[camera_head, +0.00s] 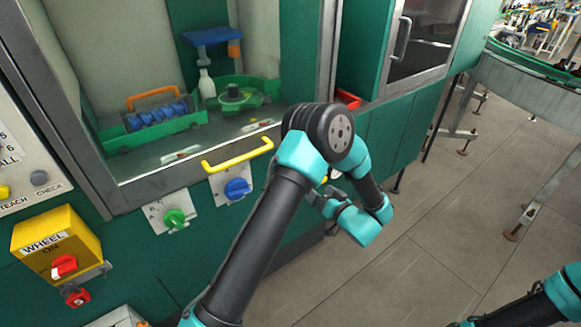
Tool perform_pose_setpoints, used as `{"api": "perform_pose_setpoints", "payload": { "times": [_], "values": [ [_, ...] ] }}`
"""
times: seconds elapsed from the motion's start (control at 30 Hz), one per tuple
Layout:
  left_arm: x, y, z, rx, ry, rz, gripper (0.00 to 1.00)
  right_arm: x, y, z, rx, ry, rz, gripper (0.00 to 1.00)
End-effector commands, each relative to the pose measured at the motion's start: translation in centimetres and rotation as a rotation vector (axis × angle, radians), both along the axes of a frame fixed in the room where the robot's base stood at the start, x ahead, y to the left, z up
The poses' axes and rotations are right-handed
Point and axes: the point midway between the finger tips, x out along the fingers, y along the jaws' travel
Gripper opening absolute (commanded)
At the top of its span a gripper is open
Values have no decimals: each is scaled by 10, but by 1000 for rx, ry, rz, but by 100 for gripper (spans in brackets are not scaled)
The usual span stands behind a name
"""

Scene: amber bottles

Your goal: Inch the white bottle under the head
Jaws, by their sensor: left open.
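The white bottle (206,86) stands upright inside the green cabinet, on or beside the left end of a green fixture (262,85). The blue head (212,36) is above it, with an orange part on its right. The bottle's narrow top is close below the head; I cannot tell whether they are exactly in line. My left gripper (322,199) is outside the cabinet, below and right of the bottle, partly hidden by my arm. It is open and well away from the bottle. My right arm shows at the bottom right, but its gripper is out of view.
A green tray (150,139) with blue rollers and an orange handle lies left of the bottle. A yellow bar handle (237,154) crosses the cabinet's front, above green and blue knobs. A yellow wheel box (57,246) juts out at left.

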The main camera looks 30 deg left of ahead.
Motion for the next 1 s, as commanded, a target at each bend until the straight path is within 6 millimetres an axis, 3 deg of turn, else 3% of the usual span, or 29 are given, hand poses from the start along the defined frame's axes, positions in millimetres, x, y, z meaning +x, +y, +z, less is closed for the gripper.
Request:
{"api": "perform_pose_setpoints", "payload": {
  "times": [0.7, 1.0],
  "values": [
    [1, 1, -1, -494, -1123, 0, 100, 0, 0, 0, 0, 0, 0, 43],
    [1, 1, -1, -558, -1269, 0, 100, 0, 0, 0, 0, 0, 0, 43]
  ]
}}
